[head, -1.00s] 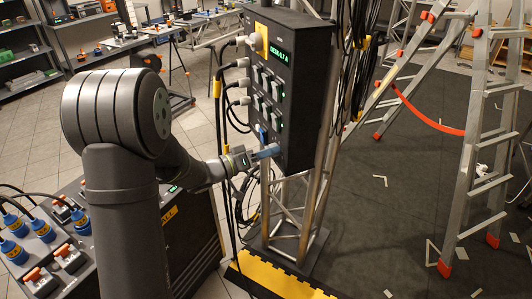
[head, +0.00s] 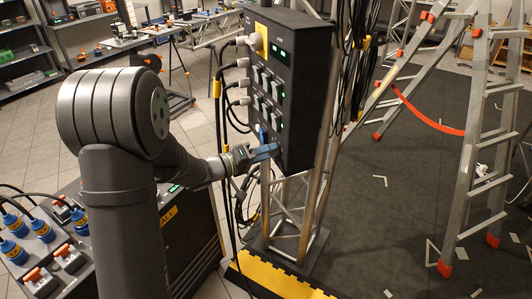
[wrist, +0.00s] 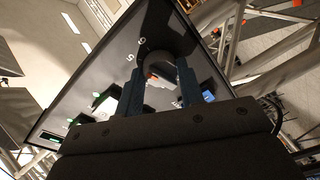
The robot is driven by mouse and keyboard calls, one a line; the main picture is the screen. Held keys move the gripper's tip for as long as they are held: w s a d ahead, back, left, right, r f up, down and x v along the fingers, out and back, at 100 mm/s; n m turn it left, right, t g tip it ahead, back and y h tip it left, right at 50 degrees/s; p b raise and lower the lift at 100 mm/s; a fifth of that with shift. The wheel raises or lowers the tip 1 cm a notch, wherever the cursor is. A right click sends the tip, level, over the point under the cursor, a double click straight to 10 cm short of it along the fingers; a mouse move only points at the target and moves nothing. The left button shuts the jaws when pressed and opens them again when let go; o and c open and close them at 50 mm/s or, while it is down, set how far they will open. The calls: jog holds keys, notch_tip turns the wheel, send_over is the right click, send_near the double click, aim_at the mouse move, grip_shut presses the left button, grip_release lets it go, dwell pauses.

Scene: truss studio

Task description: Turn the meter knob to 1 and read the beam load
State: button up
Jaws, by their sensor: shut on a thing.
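The meter box (head: 300,85) is a black upright panel fixed to a truss. Its green-lit display (head: 279,53) shows only short marks that I cannot read. My gripper (head: 266,152) is at the lower part of the panel face, and its blue fingers hide the knob in the head view. In the wrist view the dark round knob (wrist: 154,64) sits between the two fingers of my gripper (wrist: 158,82), which is shut on it. White markings stand beside the knob; its exact setting cannot be told.
Grey plugs with cables (head: 240,85) stick out of the box's left side. Black cables hang beside the truss. A stepladder (head: 485,140) stands at the right. A case with blue connectors (head: 14,224) is at the lower left. Dark floor between truss and ladder is mostly clear.

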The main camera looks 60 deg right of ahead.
jog(key=shift+w+d+f+n+g+y, duration=0.15)
jog(key=shift+n+g, duration=0.35)
jog(key=shift+n, duration=5.05)
jog(key=shift+a+r+n+g+y, duration=0.1)
jog(key=shift+n+g+y, duration=0.3)
jog(key=shift+n, duration=5.1)
jog(key=shift+w+d+f+n+g+y, duration=0.1)
jog(key=shift+n+g, duration=0.5)
jog(key=shift+n, duration=5.25)
jog(key=o, duration=1)
